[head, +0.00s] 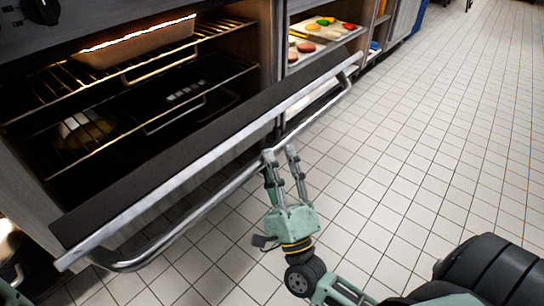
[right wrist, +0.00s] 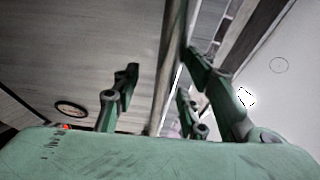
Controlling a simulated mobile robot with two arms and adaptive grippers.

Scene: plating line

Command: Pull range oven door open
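The oven door (head: 215,140) is hinged down and stands open at a tilt, with the lit cavity showing behind it. Its long metal handle (head: 200,208) runs along the outer front. My right gripper (head: 280,153) is at the handle, near the middle of its length. In the right wrist view, the handle bar (right wrist: 169,80) passes between the spread fingers of my right gripper (right wrist: 160,92), with a clear gap to the left finger. The lower face of the door is hidden in the head view. My left gripper does not show.
Inside the oven, wire racks (head: 150,75) hold a loaf-shaped pan (head: 135,45) and other items. To the right, an open shelf unit holds trays of food (head: 325,30). The tiled floor (head: 430,130) to the right is clear.

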